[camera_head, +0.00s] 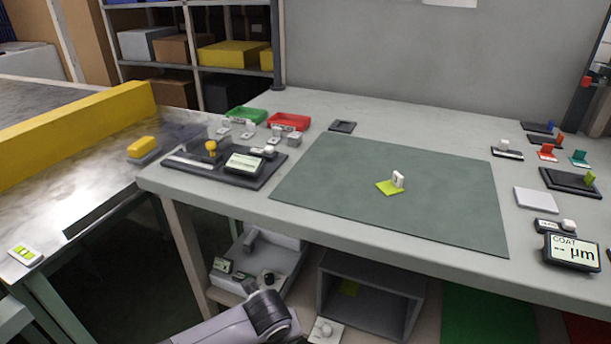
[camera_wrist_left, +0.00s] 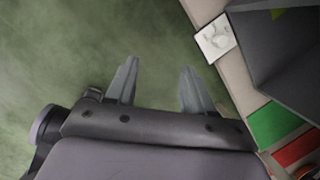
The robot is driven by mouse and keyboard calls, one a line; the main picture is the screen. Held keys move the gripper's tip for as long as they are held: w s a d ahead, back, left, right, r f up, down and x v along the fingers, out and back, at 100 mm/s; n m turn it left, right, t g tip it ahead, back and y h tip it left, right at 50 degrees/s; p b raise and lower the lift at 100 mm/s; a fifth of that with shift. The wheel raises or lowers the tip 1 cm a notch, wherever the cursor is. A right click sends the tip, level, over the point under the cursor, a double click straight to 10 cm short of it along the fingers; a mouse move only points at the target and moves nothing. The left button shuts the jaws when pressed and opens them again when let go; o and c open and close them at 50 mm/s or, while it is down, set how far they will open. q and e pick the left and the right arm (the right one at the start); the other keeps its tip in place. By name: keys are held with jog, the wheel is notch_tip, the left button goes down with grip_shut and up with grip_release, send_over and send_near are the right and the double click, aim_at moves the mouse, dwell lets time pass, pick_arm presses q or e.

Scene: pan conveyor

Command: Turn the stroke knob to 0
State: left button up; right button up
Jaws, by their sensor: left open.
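A white plate with a round white knob (camera_head: 325,330) lies on the lower shelf, at the bottom of the head view. In the left wrist view the same white plate and lobed knob (camera_wrist_left: 215,38) shows at the upper right; I cannot read a mark or setting on it. My left gripper (camera_wrist_left: 158,78) is open and empty in the wrist view, apart from the knob and to its lower left. In the head view only my left arm shows, at bottom centre, and its fingers are hidden. My right gripper is not in view.
A grey open box (camera_head: 368,298) stands on the lower shelf beside the knob plate. A light grey machine with a small display and black knob (camera_head: 268,277) stands left of it. The table top (camera_head: 240,207) overhangs the shelf. Green (camera_head: 487,318) and red mats lie at the right.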

pick_arm(q)
jog(key=s+d+g+h, duration=0.3)
jog(key=s+d+h, duration=0.25)
jog(key=d, duration=0.25)
jog(key=s+d+r+n+t+h, duration=0.1)
jog(key=s+d+r+n+h, duration=0.15)
jog(key=r+h, duration=0.3)
jog(key=s+d+r+n+t+h, duration=0.1)
jog(key=d+r+n+t+h, duration=0.1)
jog(key=d+r+h, duration=0.3)
jog(key=w+a+r+n+t+y, duration=0.1)
jog(key=w+a+n+t+y, duration=0.25)
jog(key=a+n+t, duration=0.4)
jog(key=w+a+r+n+t+y, duration=0.15)
jog(key=a+n+t+y, duration=0.3)
jog(key=a+n, duration=0.55)
jog(key=s+a+f+n+g+y, duration=0.55)
jog(key=s+a+f+n, duration=0.3)
jog(key=a+f, duration=0.4)
notch_tip(320, 180, up, 16)
jog(key=s+m+p, duration=0.1)
jog(key=p, duration=1.7)
jog(key=shift+f+t, duration=0.2)
jog(key=shift+t, duration=0.25)
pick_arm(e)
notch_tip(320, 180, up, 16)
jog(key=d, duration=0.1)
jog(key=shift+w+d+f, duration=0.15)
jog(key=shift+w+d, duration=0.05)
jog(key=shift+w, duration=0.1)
